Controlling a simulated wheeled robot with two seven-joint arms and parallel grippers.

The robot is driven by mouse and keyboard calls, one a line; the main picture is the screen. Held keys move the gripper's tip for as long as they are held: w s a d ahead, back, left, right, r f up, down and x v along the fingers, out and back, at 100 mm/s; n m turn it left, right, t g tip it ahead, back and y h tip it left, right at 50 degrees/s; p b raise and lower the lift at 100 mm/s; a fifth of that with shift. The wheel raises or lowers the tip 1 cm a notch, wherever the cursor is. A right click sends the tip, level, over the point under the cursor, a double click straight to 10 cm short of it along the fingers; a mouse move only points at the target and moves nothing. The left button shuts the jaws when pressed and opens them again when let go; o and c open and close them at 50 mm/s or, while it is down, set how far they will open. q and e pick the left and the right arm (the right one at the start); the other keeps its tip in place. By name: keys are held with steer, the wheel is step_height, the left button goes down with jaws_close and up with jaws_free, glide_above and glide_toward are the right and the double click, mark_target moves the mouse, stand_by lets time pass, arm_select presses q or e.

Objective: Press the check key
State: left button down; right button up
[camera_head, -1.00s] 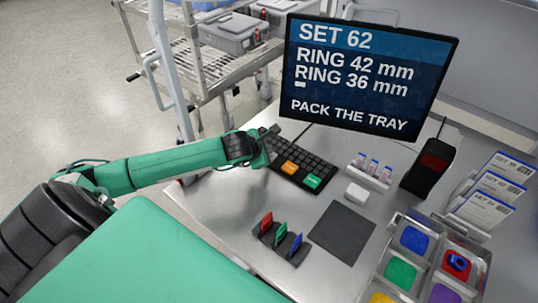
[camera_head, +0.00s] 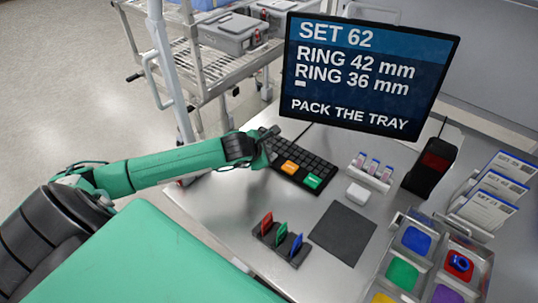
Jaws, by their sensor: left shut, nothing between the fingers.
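A black keyboard (camera_head: 318,167) lies on the steel table below the screen. It has an orange key (camera_head: 290,167) and a green key (camera_head: 313,181) along its front edge; their lettering is too small to read, so I cannot tell which is the check key. My left gripper (camera_head: 272,145) is shut and empty at the keyboard's left end, close to the orange key. I cannot tell whether it touches the keyboard. The screen (camera_head: 370,70) reads SET 62, RING 42 mm, RING 36 mm, PACK THE TRAY. My right gripper is not in view.
In front of the keyboard are a dark mat (camera_head: 343,233), a rack of coloured tags (camera_head: 281,240) and a white block (camera_head: 358,193). A black scanner-like device (camera_head: 430,168), card holders (camera_head: 490,195) and a tray of coloured compartments (camera_head: 430,262) stand at the right.

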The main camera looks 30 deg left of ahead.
arm_select(q)
steer(key=shift+f, duration=0.15)
stand_by(0.5)
steer(key=shift+r, duration=0.9)
steer(key=shift+r+p, duration=0.65)
steer(key=shift+r, duration=1.85)
